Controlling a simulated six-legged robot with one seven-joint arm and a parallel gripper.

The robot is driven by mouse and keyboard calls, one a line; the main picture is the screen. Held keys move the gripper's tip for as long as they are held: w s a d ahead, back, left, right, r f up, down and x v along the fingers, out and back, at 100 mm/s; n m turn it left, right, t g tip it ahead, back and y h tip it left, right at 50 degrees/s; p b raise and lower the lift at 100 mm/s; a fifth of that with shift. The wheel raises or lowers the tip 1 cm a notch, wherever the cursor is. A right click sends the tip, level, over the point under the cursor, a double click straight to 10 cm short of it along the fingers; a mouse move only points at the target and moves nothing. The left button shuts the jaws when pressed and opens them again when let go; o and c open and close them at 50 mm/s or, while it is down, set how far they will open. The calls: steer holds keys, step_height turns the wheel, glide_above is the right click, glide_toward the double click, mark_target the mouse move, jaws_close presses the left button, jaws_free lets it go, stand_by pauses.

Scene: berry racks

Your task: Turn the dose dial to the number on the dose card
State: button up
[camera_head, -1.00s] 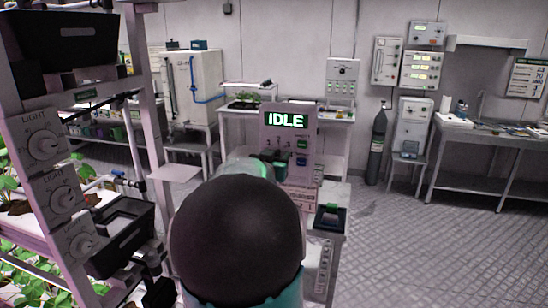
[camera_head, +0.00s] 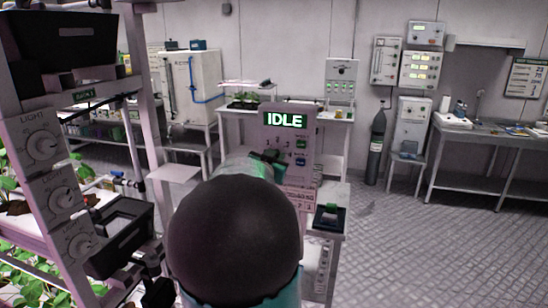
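The machine with a lit green IDLE screen (camera_head: 286,121) stands on a small bench in the middle. Its pinkish front panel (camera_head: 300,178) has small markings and a green and a blue button on the right side. A pale label with reddish print and digits (camera_head: 302,198) is low on the panel, too small to read surely. My gripper (camera_head: 266,157) shows as a dark green shape before the panel, above my arm. Its fingers are too small and covered to tell open from shut. I cannot make out the dose dial; my arm hides the lower left of the panel.
A plant rack with several LIGHT knobs (camera_head: 43,146) and a dark bin (camera_head: 120,235) stands close on the left. A dark tray (camera_head: 329,217) sits on the bench right of the machine. A gas cylinder (camera_head: 376,148) stands behind. The floor on the right is clear.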

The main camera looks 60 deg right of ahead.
steer(key=m, duration=0.8)
steer(key=shift+m, duration=0.4)
steer(key=m, duration=0.4)
steer(key=shift+m, duration=2.5)
steer(key=shift+w, duration=0.1)
steer(key=o, duration=1)
steer(key=shift+c, duration=0.2)
steer(key=shift+a, duration=0.1)
steer(key=s+a, duration=0.2)
steer(key=a, duration=1.1)
steer(key=shift+s+a, duration=0.15)
steer(key=shift+a, duration=0.1)
